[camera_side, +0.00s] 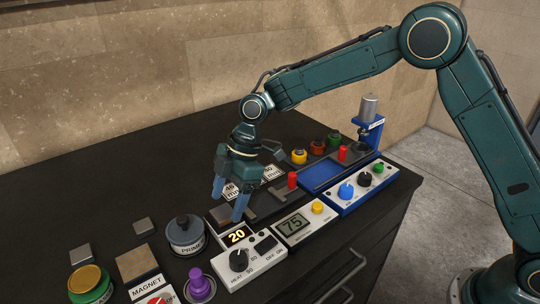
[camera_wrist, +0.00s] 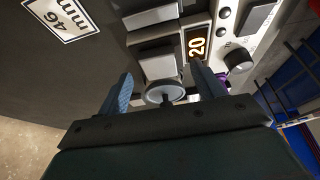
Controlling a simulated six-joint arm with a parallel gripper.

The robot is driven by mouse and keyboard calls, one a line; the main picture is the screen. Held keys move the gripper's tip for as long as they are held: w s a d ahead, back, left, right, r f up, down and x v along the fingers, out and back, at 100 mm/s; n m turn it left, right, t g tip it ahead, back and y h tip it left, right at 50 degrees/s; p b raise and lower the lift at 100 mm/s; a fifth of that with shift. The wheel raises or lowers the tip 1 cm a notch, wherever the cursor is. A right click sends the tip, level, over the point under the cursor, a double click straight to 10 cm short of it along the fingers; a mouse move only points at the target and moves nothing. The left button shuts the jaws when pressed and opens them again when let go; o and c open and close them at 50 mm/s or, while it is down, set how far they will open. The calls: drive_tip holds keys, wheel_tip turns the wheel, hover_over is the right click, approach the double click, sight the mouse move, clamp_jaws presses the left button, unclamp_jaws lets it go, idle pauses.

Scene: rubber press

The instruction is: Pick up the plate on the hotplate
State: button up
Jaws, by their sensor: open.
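The plate on the hotplate is a light grey square (camera_wrist: 160,66) in the wrist view, beyond my fingertips. In the side view it is a small grey patch (camera_side: 219,214), partly hidden by my fingers. The hotplate's lit display (camera_side: 236,237) reads 20; it also shows in the wrist view (camera_wrist: 197,42). My gripper (camera_side: 229,206) points down over the hotplate area with its blue fingers apart and nothing between them. In the wrist view the fingers (camera_wrist: 163,82) stand wide on either side. I cannot tell how high the fingertips are above the plate.
A grey primer pot (camera_side: 186,236) stands close on the left, with a purple knob (camera_side: 199,285) in front. The hotplate's control panel (camera_side: 250,262) is at the front.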

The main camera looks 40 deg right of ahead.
sight(227, 210)
drive_tip(key=shift+x, duration=0.9)
drive_tip(key=c, duration=1.3)
drive_tip(key=shift+o, duration=0.2)
drive_tip(key=shift+r, duration=0.1)
wheel_tip(227, 210, up, 20)
